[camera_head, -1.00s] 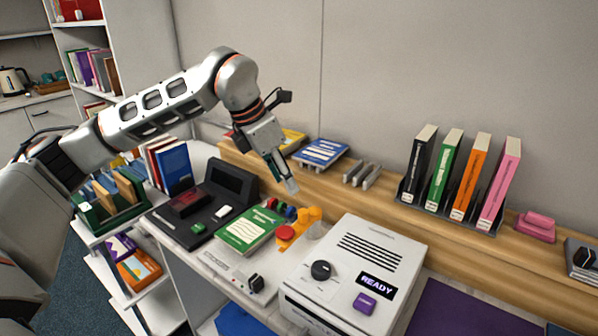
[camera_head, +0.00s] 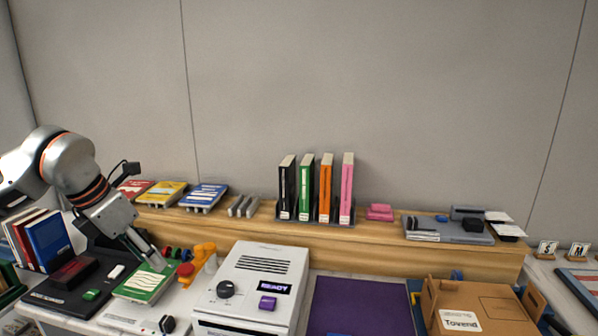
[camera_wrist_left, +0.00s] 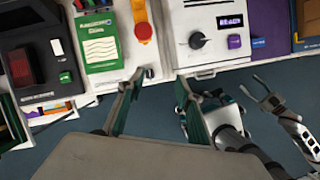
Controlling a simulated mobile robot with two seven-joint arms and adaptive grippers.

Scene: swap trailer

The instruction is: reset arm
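My left gripper (camera_head: 150,260) is in the lower left of the head view, above the bench near a green booklet (camera_head: 145,284). In the left wrist view its two fingers (camera_wrist_left: 155,104) are spread apart with nothing between them. My right gripper (camera_wrist_left: 265,96) shows small at the right of the left wrist view, over the floor, its fingers apart and empty. It is not in the head view.
A white machine with a READY display (camera_head: 248,290) stands right of the booklet and an orange device (camera_head: 203,257). A black device (camera_head: 62,296) lies left. Upright binders (camera_head: 326,190) stand on the wooden shelf (camera_head: 375,246). A cardboard box (camera_head: 500,305) is at right.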

